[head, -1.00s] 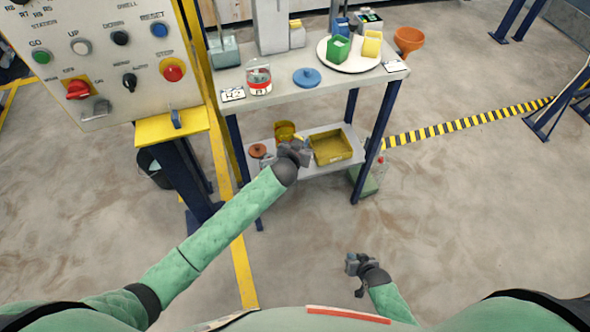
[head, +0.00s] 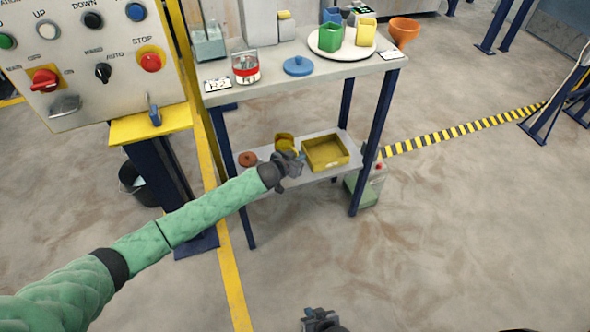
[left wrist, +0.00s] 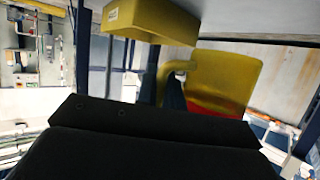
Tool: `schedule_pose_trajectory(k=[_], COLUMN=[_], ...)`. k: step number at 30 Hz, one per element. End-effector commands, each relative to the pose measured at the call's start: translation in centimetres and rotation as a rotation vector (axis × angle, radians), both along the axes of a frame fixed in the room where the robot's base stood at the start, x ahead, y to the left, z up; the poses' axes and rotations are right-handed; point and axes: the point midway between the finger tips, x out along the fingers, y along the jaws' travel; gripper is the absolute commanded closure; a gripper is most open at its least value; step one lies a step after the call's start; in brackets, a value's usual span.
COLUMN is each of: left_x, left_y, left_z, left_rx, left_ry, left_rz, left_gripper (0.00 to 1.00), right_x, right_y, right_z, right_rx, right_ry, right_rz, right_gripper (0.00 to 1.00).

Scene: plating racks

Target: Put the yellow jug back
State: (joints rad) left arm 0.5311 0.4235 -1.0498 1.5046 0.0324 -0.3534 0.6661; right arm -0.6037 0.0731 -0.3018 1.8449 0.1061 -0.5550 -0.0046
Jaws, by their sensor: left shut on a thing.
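The yellow jug (head: 284,141) is at the lower shelf of the blue-legged rack, left of the yellow tray (head: 325,152). My left gripper (head: 294,163) is at the jug's near side and shut on it, partly hiding it. In the left wrist view the jug (left wrist: 228,82) shows large, its handle towards my dark gripper (left wrist: 160,115); the fingertips are hidden there. I cannot tell whether the jug touches the shelf. My right gripper (head: 320,320) is at the bottom edge of the head view, away from the rack; its jaws are unclear.
A brown round lid (head: 247,158) lies left of the jug on the lower shelf (head: 318,180). The top shelf (head: 345,68) holds a glass jar (head: 245,68), a blue lid (head: 298,66) and a round white plate with containers.

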Motion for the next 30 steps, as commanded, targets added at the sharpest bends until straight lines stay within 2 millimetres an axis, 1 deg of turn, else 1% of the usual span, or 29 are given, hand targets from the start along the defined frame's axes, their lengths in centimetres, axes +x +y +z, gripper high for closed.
schedule_pose_trajectory(k=[1,3,11,15,18,29,30], left_x=[0.0,0.0,0.0,0.0,0.0,0.0,0.0], left_y=[0.0,0.0,0.0,0.0,0.0,0.0,0.0], left_z=[-0.9,-1.8,-3.4,-5.3,-6.2,-6.5,-6.5], left_rx=[0.001,0.001,0.000,0.000,0.000,0.000,0.000], left_ry=[0.002,0.001,0.000,0.001,0.000,0.000,0.000], left_rz=[0.001,0.000,0.001,0.001,0.001,0.001,0.001], left_gripper=[1.00,1.00,1.00,1.00,1.00,1.00,0.85], right_x=[0.0,0.0,0.0,0.0,0.0,0.0,0.0], right_y=[0.0,0.0,0.0,0.0,0.0,0.0,0.0], right_z=[-0.1,-0.2,-0.4,-0.6,-0.6,-0.7,-0.7], right_rx=[0.000,0.000,0.001,0.001,0.001,0.002,0.001], right_ry=[0.000,0.000,-0.001,-0.002,-0.002,-0.001,-0.002], right_rz=[0.000,0.000,-0.001,-0.001,-0.001,-0.002,-0.001], right_gripper=[1.00,1.00,1.00,1.00,1.00,1.00,1.00])
